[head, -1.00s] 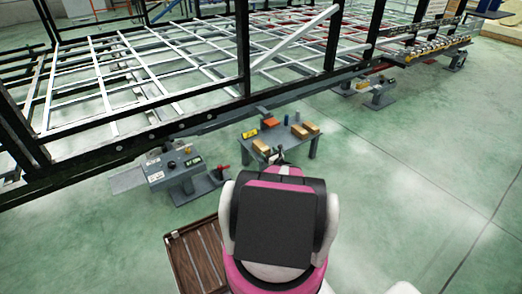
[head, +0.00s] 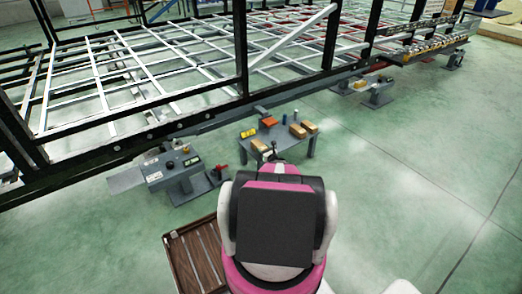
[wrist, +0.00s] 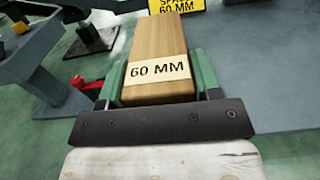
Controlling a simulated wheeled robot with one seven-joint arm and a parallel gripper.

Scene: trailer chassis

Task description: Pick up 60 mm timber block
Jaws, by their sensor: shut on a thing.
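The 60 mm timber block (wrist: 158,45) is a long tan wooden piece with a white "60 MM" label, lying between the green fingers of my gripper (wrist: 160,80) in the wrist view. The fingers are shut on its near end, one on each side. In the head view the block (head: 260,145) shows at the front left of the small grey table (head: 312,148), with my gripper (head: 271,152) at its near side. Whether the block touches the tabletop is hard to tell.
Two other timber blocks (head: 303,128) lie at the table's right. A yellow "60 MM" sign (wrist: 178,5) is just beyond the held block. A grey machine (head: 172,165) stands left; the chassis frame (head: 180,125) is behind.

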